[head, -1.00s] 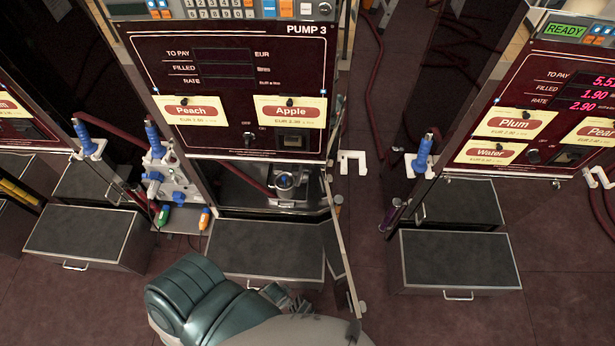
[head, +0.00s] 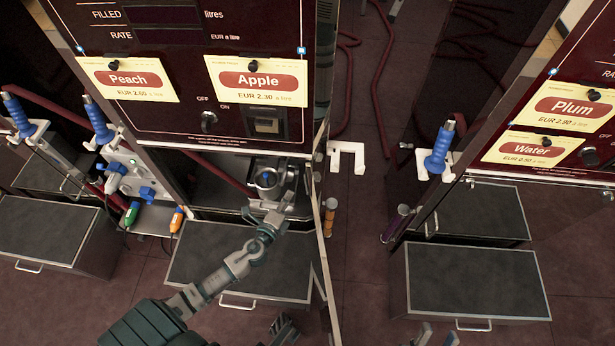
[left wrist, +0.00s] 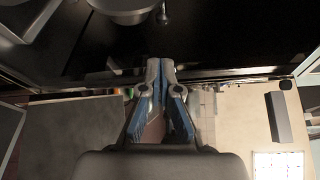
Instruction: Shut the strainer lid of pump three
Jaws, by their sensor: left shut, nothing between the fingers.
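The strainer (head: 268,180) of pump three is a round metal housing in the open bay under the pump's panel. Its top shows as a metal ring; I cannot clearly tell the lid from the rim. In the left wrist view, a round metal part (left wrist: 125,10) and a small knob (left wrist: 163,15) show at the top edge. My left gripper (head: 270,210) reaches up from the lower left, just in front of and below the strainer, partly covering it. Its fingers are together and empty in the left wrist view (left wrist: 161,65).
A dark-topped drawer box (head: 243,262) stands below the bay. The bay's open door (head: 322,235) stands at its right. Blue nozzles (head: 98,120) and coloured plugs (head: 132,213) are to the left.

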